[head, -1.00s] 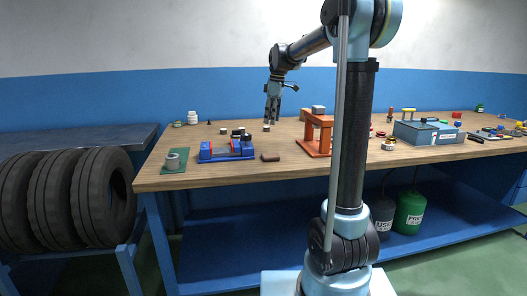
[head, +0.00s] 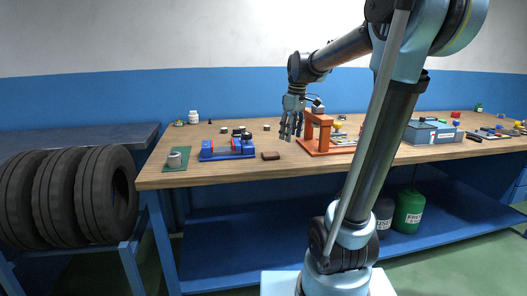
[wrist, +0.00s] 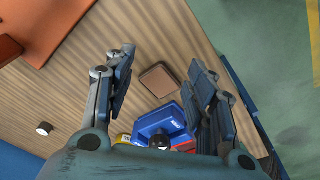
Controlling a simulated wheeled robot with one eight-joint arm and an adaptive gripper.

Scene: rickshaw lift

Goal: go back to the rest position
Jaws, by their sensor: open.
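My gripper (head: 291,127) hangs above the wooden workbench (head: 215,181), just left of the orange press frame (head: 318,133). In the wrist view my gripper (wrist: 160,85) has its two fingers spread wide, with nothing between them. Below the fingers lie a flat brown block (wrist: 159,80) and a blue vise-like fixture (wrist: 160,122), both apart from the fingers. In the head view the brown block (head: 270,156) lies on the bench to the right of the blue fixture (head: 228,149).
A green mat (head: 176,161) with a grey cylinder stands at the bench's left end. A blue-grey toolbox (head: 430,132) and several small parts lie at the right. Black tires (head: 60,192) stand on a rack at the left. The bench's front edge is mostly clear.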

